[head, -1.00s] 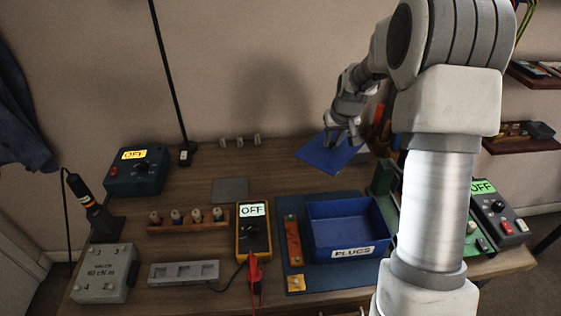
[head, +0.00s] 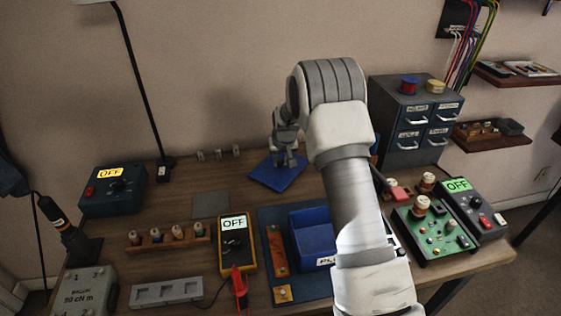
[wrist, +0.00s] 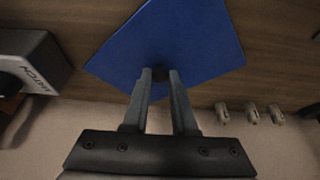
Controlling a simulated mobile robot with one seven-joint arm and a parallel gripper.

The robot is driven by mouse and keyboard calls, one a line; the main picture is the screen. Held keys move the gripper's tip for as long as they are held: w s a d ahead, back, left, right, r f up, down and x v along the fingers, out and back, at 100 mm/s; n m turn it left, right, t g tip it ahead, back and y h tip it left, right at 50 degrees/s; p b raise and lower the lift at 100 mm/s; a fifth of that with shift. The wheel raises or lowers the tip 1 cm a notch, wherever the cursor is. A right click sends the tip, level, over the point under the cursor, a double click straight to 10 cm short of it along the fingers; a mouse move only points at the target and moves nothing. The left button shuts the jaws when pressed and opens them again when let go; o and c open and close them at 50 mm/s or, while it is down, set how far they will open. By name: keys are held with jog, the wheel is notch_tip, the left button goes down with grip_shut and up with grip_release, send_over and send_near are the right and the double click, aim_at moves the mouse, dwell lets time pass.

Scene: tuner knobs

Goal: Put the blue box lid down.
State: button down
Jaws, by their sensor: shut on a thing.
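The blue box lid (head: 268,178) is a flat blue square near the back edge of the bench, behind the blue box. My gripper (head: 286,160) is above it and shut on its small dark knob. The wrist view shows the lid (wrist: 165,38) beyond the fingers, with the fingertips (wrist: 160,76) closed around the knob. The lid looks roughly level and close to the bench top; I cannot tell if it touches. The open blue box (head: 311,234) has a white label, partly hidden by my arm.
Several small pale pegs (head: 218,154) stand at the back edge, left of the lid. A grey plate (head: 210,205) lies to its left front. A grey drawer cabinet (head: 408,120) stands to the right. Bare wood surrounds the lid on its left side.

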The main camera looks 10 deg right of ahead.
jog(key=shift+f, duration=0.2)
jog(key=c, duration=0.7)
grip_release()
jog(key=shift+r, duration=0.1)
